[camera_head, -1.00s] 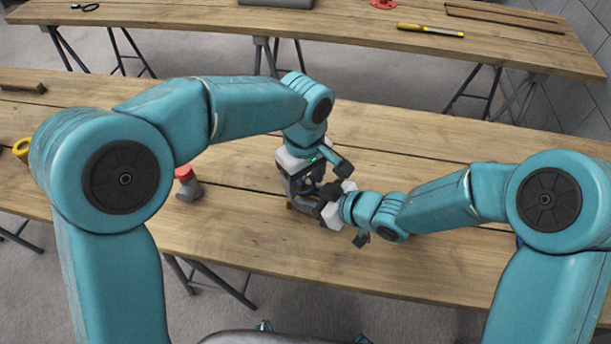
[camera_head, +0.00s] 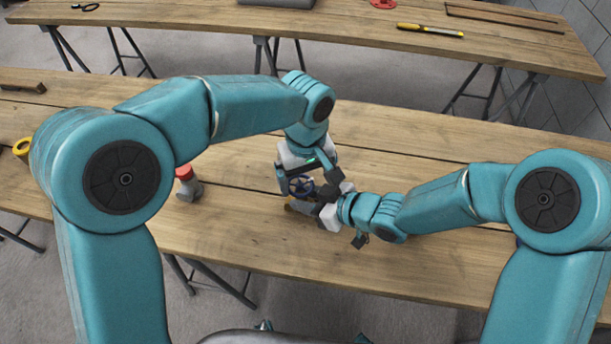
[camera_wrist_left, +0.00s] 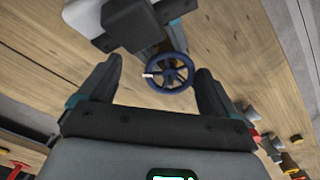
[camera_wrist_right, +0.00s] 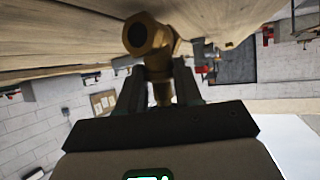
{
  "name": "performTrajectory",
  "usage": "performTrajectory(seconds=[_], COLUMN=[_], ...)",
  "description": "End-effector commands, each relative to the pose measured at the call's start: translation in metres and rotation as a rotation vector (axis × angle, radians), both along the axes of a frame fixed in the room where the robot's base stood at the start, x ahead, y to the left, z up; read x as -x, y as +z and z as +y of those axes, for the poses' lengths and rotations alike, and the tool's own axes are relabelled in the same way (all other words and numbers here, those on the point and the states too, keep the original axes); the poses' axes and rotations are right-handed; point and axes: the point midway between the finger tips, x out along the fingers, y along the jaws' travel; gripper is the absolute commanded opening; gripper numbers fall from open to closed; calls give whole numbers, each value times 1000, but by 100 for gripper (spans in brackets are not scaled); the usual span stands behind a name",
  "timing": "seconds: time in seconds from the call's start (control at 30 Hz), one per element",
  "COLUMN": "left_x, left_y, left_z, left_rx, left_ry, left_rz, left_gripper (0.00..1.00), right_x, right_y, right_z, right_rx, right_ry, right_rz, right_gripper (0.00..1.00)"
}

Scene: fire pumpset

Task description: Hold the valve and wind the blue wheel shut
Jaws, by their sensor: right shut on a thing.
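The brass valve (camera_wrist_right: 160,58) is held in my right gripper (camera_wrist_right: 158,82), whose two fingers close on its body in the right wrist view. In the head view my right gripper (camera_head: 326,197) comes in from the right, low over the near table, and mostly hides the valve. The valve's blue wheel (camera_head: 302,186) faces my left gripper (camera_head: 306,180). In the left wrist view the blue wheel (camera_wrist_left: 170,74) lies between the spread fingers of my left gripper (camera_wrist_left: 159,70), with gaps to both sides. I cannot tell its depth between the fingertips.
A red-topped grey part (camera_head: 187,186) stands left of the grippers, and a yellow ring (camera_head: 22,149) lies farther left. A second table (camera_head: 340,30) behind holds a yellow tool (camera_head: 430,29) and other items.

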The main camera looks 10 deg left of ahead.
Motion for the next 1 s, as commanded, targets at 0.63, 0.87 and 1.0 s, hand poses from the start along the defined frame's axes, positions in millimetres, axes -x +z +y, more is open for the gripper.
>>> performTrajectory(seconds=[0.63, 0.87, 1.0], left_x=[0, 0, 0], left_y=[54, 101, 116], left_z=[1, 1, 1], left_rx=[1, 1, 0], left_ry=[1, 0, 1], left_rz=[-4, -3, -1], left_gripper=[88, 88, 88], right_x=[-2, -2, -2], right_y=[1, 1, 1], right_z=[-1, -1, -1], right_rx=[-2, -2, -2], right_ry=[-6, -6, -6], right_rz=[-2, -2, -2], right_gripper=[0, 0, 0])
